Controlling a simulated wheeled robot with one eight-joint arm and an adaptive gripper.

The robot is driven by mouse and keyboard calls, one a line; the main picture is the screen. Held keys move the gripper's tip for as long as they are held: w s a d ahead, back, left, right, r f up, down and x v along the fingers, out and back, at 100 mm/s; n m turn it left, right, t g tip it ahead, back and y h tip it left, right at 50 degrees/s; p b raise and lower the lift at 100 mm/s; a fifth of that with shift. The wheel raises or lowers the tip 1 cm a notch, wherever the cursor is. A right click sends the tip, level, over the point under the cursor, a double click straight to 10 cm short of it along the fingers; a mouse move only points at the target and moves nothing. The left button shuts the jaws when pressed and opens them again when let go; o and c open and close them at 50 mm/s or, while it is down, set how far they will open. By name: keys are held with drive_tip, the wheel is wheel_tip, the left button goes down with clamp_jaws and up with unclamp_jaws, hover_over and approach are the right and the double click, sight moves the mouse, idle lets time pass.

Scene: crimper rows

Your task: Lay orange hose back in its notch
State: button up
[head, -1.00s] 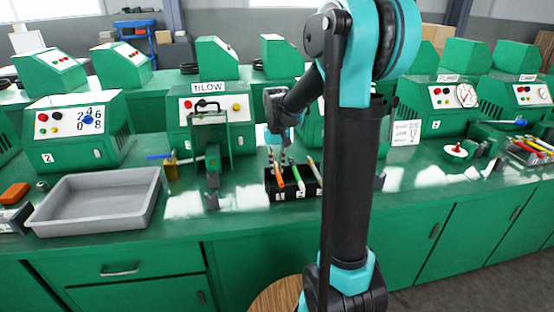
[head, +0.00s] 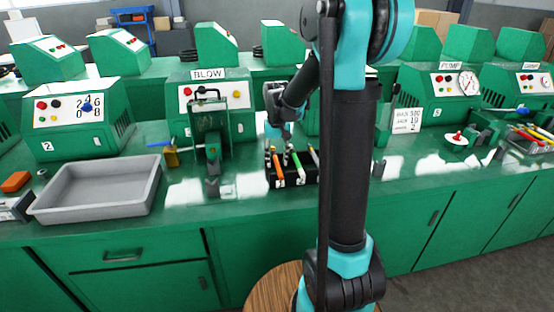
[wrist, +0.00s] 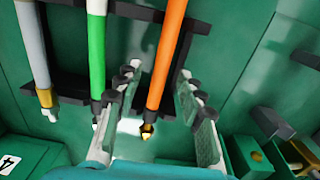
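The orange hose (head: 277,166) lies tilted over the left part of the black rack (head: 309,173), on the bench in front of the BLOW machine. The wrist view shows the orange hose (wrist: 167,60) with its brass tip between my fingers. My gripper (wrist: 160,112) is open, its fingers on either side of the hose with gaps visible. In the head view my gripper (head: 271,150) is small and partly hidden near the hose's upper end. The green hose (wrist: 97,55) and the grey hose (wrist: 34,50) lie alongside in the rack. I cannot tell if the orange hose is fully seated.
A green stand (head: 209,132) with a black clamp is left of the rack. A grey tray (head: 98,189) sits farther left, with an orange block (head: 16,181) beyond it. The wrist view shows a green block with a brass part (wrist: 290,155) close to my right finger.

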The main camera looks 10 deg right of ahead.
wheel_tip(320, 180, up, 12)
idle(0.7)
drive_tip(key=s+d+f+t, duration=0.1)
drive_tip(key=s+f, duration=0.4)
drive_tip(key=s, duration=0.2)
drive_tip(key=s+d+f+t, duration=0.1)
drive_tip(key=s+f, duration=0.5)
drive_tip(key=s, duration=0.1)
drive_tip(key=s+d+f+t, duration=0.2)
drive_tip(key=s+f, duration=0.4)
drive_tip(key=s, duration=0.2)
drive_tip(key=shift+f, duration=0.25)
